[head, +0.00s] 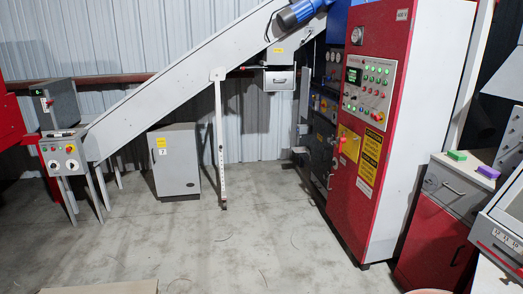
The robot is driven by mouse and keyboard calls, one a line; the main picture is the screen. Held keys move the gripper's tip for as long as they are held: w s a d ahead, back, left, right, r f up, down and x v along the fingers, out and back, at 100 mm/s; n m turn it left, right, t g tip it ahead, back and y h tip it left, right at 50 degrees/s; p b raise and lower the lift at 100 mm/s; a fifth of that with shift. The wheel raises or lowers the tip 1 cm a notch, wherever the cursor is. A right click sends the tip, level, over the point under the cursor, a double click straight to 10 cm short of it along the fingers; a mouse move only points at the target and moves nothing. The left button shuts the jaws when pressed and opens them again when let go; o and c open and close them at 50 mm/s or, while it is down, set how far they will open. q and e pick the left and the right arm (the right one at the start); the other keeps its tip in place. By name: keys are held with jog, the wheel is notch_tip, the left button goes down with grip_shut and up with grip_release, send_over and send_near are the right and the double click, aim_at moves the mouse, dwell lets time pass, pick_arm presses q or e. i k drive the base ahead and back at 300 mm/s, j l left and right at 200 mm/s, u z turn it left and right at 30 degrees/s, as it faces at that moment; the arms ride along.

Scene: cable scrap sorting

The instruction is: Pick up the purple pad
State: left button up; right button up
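The purple pad (488,171) is a small flat block at the right of the head view. It lies on the light top of a low grey and red cabinet (436,232), close to the top's right side. A similar green pad (457,155) lies a little to its left, apart from it. Neither of my grippers shows in this view.
A tall red and white control cabinet (408,120) stands left of the low cabinet. A grey drawer unit (497,243) juts in at the lower right. A sloped conveyor (180,77) and a small grey cabinet (174,162) stand behind open concrete floor (225,240).

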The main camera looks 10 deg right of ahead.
aim_at(487, 172)
jog(key=i+z, duration=0.35)
jog(key=i, duration=0.4)
jog(key=i+j+z, duration=0.1)
jog(key=i+z, duration=0.3)
jog(key=i, duration=0.35)
